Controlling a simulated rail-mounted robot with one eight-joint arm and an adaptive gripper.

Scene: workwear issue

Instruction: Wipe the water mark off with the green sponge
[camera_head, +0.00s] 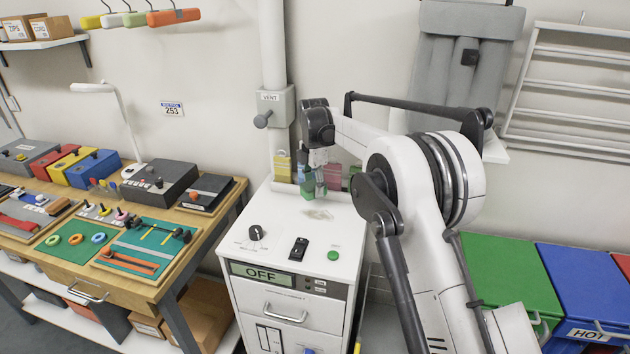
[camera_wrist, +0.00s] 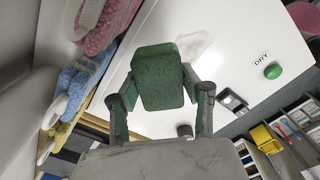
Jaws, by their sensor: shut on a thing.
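The green sponge (camera_wrist: 158,75) is held between the two fingers of my gripper (camera_wrist: 160,95) in the wrist view. In the head view my gripper (camera_head: 318,180) points down over the back of the white cabinet top (camera_head: 285,222), with the sponge (camera_head: 308,190) partly hidden by the fingers. The water mark (camera_head: 318,214) is a pale, faint patch on the cabinet top, just in front of the sponge. I cannot tell whether the sponge touches the top.
The cabinet top carries a black knob (camera_head: 255,232), a black switch (camera_head: 299,248) and a green button (camera_head: 333,255). Pink, blue and yellow cloth-like items stand along the back edge, the pink one (camera_wrist: 100,25) close to my gripper. A workbench (camera_head: 150,290) stands left, coloured bins (camera_head: 510,275) right.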

